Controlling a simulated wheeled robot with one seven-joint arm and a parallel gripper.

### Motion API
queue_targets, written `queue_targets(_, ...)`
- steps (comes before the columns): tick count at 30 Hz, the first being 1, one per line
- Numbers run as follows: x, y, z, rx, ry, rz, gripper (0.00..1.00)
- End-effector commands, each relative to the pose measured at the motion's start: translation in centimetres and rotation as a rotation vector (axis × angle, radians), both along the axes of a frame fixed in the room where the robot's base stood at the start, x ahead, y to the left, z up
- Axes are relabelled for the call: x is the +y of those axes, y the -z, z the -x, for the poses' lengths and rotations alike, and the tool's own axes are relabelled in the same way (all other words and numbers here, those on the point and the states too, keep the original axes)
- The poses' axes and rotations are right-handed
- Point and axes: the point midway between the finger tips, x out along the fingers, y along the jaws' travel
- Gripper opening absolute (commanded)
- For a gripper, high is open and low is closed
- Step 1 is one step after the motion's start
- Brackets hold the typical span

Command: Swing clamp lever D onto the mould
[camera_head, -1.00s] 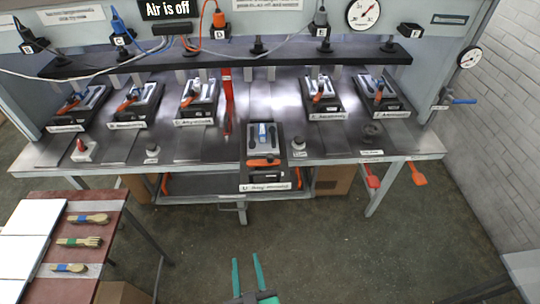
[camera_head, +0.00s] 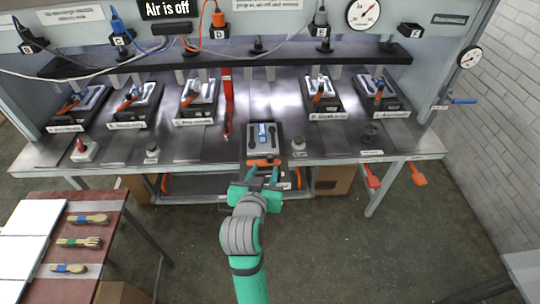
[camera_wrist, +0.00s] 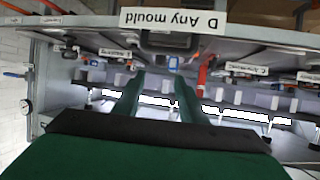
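Station D (camera_head: 264,133) stands at the front middle of the bench, a dark base with a grey mould block and a blue piece on top. Its orange clamp lever (camera_head: 263,161) lies crosswise at the front of the station. My gripper (camera_head: 263,172) is open just in front of it, its two green fingers apart and pointing at the lever; contact cannot be told. The wrist view shows the open fingers (camera_wrist: 157,85) with nothing between them. The label "D Any mould" (camera_wrist: 173,20) is above them in that view; my gripper partly hides it in the head view.
Other mould stations stand left (camera_head: 197,101) and right (camera_head: 321,97) at the back of the bench. Knobs (camera_head: 299,144) sit near the front edge. A side table (camera_head: 108,205) with wooden cutlery is at lower left.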

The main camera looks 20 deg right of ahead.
Motion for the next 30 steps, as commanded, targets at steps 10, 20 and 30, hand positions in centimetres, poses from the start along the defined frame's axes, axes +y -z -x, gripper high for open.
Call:
queue_targets(10, -1.9, 1.3, -3.3, 0.003, 0.006, -0.003, 0.38)
queue_targets(20, -4.2, 3.3, -7.5, 0.001, 0.005, -0.003, 0.38)
queue_targets(30, -4.9, 3.9, -8.8, 0.001, 0.004, -0.002, 0.38)
